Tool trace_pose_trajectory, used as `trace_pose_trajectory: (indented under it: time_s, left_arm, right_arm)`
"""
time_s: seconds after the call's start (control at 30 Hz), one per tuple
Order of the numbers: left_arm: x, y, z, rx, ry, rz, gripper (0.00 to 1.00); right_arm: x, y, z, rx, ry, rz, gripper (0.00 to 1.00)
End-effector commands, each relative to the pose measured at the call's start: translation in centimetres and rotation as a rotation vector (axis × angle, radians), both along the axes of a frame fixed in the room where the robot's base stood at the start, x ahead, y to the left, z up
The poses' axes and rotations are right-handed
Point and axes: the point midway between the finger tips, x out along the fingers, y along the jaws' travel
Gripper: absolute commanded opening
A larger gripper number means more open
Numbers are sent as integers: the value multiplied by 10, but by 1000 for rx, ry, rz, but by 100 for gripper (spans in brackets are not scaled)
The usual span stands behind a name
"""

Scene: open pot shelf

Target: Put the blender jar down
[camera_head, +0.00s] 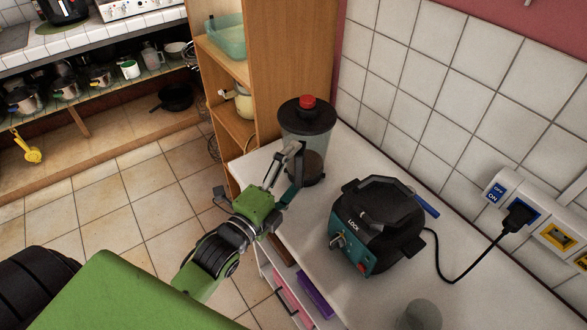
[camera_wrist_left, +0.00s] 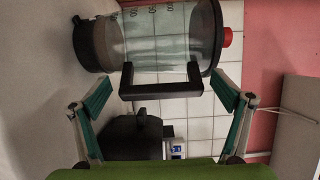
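The blender jar (camera_head: 306,143) is clear with a dark lid, a red cap and a dark base. In the head view it stands upright on the white counter, near its far end. In the left wrist view the jar (camera_wrist_left: 158,38) lies sideways in the picture, with its black handle (camera_wrist_left: 160,90) towards me. My left gripper (camera_head: 288,170) is at the jar's near side. In the wrist view its two fingers (camera_wrist_left: 162,92) are spread wide, with the handle between them and visible gaps at both sides. My right gripper is not in view.
The blender base (camera_head: 375,230) stands on the counter (camera_head: 465,255) closer to me, its cord running to a wall socket (camera_head: 520,213). A wooden shelf (camera_head: 290,60) rises behind the jar. The tiled wall (camera_head: 430,90) bounds the right. A greyish round object (camera_head: 424,315) is at the bottom.

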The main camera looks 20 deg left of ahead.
Motion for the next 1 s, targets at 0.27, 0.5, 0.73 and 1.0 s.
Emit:
trace_pose_trajectory:
  time_s: [0.27, 0.5, 0.73, 1.0]
  left_arm:
    - [-3, 1, 3, 1, 1, 0, 93]
    - [-41, 6, -1, 1, 5, 0, 93]
    - [-82, 13, 0, 1, 4, 0, 93]
    - [-112, 17, 2, 0, 1, 0, 93]
  right_arm:
    - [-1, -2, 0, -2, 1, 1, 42]
    - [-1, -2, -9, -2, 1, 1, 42]
    - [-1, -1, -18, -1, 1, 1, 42]
    - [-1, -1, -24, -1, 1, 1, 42]
